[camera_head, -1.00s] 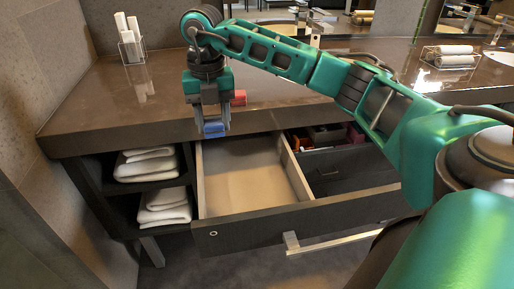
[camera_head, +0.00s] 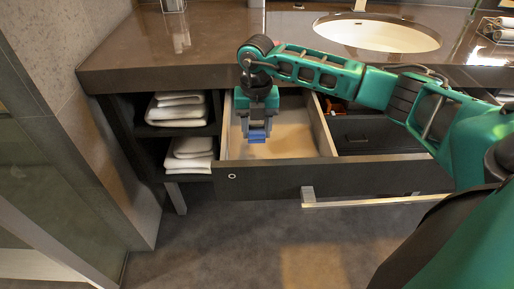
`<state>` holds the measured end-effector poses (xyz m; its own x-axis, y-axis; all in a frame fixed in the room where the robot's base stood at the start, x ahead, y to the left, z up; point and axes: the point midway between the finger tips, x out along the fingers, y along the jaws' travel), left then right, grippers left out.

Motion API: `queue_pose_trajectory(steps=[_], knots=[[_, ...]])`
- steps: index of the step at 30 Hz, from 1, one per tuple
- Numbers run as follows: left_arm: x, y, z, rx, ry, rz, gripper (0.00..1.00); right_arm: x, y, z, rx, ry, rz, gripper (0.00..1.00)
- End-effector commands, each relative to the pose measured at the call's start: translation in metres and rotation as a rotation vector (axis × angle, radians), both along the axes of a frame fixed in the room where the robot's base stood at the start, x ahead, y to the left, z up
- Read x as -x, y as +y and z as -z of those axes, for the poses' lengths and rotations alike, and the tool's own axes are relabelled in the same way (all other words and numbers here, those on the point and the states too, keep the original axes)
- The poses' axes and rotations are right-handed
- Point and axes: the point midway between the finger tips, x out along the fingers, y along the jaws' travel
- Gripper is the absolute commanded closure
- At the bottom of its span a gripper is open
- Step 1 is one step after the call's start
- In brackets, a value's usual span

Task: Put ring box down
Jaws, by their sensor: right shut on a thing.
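The ring box (camera_head: 257,136) is small and blue. My right gripper (camera_head: 257,128) points down and is shut on it. I cannot tell whether the box touches the drawer floor. My left gripper is not in view.
The drawer's dark front (camera_head: 270,181) has a long handle (camera_head: 360,201). White towels (camera_head: 178,108) lie on shelves to the left. The brown counter (camera_head: 170,55) with a sink (camera_head: 377,33) is above.

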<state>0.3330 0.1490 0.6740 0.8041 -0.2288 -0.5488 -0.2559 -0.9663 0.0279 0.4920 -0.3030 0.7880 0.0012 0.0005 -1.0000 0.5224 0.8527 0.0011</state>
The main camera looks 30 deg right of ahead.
Motion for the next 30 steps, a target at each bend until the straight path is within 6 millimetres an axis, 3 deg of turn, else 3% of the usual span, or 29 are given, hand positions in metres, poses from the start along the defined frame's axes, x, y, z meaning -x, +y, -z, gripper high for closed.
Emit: queue_pose_trajectory(steps=[8, 15, 28, 29, 30], knots=[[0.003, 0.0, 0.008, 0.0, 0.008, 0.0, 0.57, 0.0, 0.0, 0.023, 0.0, 0.002, 0.0, 0.84], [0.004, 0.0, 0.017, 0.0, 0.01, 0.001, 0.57, 0.001, 0.0, 0.064, 0.0, 0.004, 0.0, 0.84], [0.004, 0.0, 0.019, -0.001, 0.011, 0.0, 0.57, 0.0, 0.0, 0.071, 0.0, 0.0, 0.0, 0.84], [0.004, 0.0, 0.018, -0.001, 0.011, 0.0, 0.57, 0.0, 0.0, 0.069, 0.0, 0.0, 0.0, 0.51], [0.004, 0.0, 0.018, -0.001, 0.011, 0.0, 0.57, 0.0, 0.0, 0.069, 0.001, 0.001, 0.0, 0.48]])
